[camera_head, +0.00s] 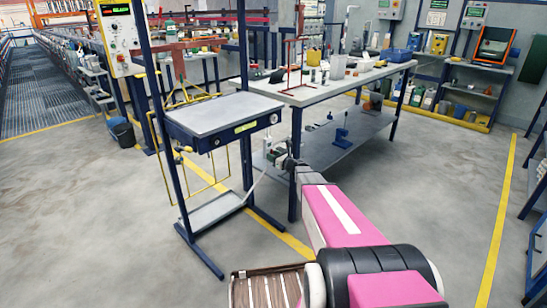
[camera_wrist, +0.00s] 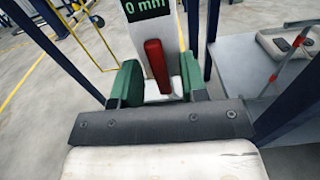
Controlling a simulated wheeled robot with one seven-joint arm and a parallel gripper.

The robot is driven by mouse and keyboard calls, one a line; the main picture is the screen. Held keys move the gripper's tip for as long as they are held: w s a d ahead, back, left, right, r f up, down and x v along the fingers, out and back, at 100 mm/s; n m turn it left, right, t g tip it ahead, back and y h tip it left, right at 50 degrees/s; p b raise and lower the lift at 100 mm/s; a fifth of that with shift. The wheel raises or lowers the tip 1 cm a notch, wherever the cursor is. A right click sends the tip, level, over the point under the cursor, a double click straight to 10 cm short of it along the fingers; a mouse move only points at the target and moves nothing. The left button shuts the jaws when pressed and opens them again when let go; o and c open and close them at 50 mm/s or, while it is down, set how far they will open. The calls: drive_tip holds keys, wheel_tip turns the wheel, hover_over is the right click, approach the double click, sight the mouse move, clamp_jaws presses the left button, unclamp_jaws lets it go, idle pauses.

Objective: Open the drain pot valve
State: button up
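In the wrist view, a red lever (camera_wrist: 157,66) stands upright on a pale column, below a dark display (camera_wrist: 147,8) that reads "0 mm". I take the lever to be the valve handle; no label shows. My gripper (camera_wrist: 161,80) is open, with one green finger on each side of the lever. The lever's lower end is partly hidden by the gripper. In the head view, my gripper (camera_head: 287,163) is small, beside the blue-legged stand; the lever cannot be made out there.
A blue stand with a grey top (camera_head: 222,112) and yellow tubes is left of my arm. A long workbench (camera_head: 340,86) with a lower shelf (camera_head: 350,145) stands behind my gripper. Open floor (camera_head: 420,180) lies to the right.

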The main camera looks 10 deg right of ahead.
drive_tip(key=v, duration=1.1)
idle(0.3)
drive_tip(key=s+a+f+n+g+h, duration=0.1)
drive_tip(key=s+a+f+n+g, duration=0.1)
drive_tip(key=s+a+n+g, duration=0.5)
drive_tip(key=s+a+f+n+g+h, duration=0.1)
drive_tip(key=s+a+f+n+g, duration=0.2)
drive_tip(key=s+n, duration=0.65)
drive_tip(key=s+d+r+n+g+h, duration=0.1)
drive_tip(key=s+d+n+g+h, duration=0.2)
drive_tip(key=s+n+h, duration=0.5)
drive_tip(key=s+n+g, duration=0.1)
drive_tip(key=s+n, duration=0.3)
drive_tip(key=shift+d+g+h, duration=0.2)
drive_tip(key=shift+g+h, duration=0.1)
